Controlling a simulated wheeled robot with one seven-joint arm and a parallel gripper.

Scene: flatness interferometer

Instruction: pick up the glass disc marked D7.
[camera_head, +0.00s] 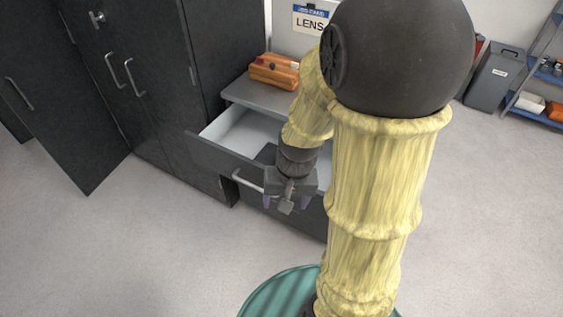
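No glass disc marked D7 can be made out in the head view. My gripper (286,203) is in front of an open drawer (236,136), close to its handle (246,183). Its two purple fingertips are apart, and I see no disc between them. I cannot tell whether the gripper touches the handle. The visible left part of the drawer's inside is pale and looks empty. My arm hides the right part of the drawer.
An orange case (274,72) sits on the grey cabinet top (262,95) below a sign reading "LENS". Dark cabinets (150,90) stand at left, one door (50,95) swung open. A grey bin (492,78) and a blue shelf (540,114) are at right. The floor in front is clear.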

